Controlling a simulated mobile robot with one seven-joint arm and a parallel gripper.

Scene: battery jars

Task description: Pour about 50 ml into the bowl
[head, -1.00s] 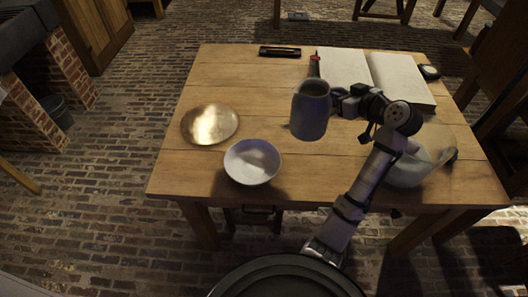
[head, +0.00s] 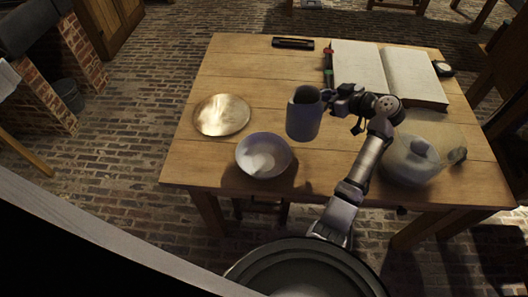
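A white bowl (head: 264,156) sits near the table's front edge, left of centre. It looks empty, though its inside is partly shaded. A grey-blue jar (head: 303,117) is held up to the right of and behind the bowl, close to upright. Its dark mouth faces up, and what it holds cannot be made out. My gripper (head: 329,101) reaches in from the right and is shut on the jar's right side near the top. The fingertips are partly hidden by the jar and are small in the view.
A shiny round plate (head: 222,115) lies left on the wooden table (head: 250,75). An open book (head: 388,72), a red-and-black pen-like item (head: 328,62) and a dark bar (head: 293,43) lie at the back.

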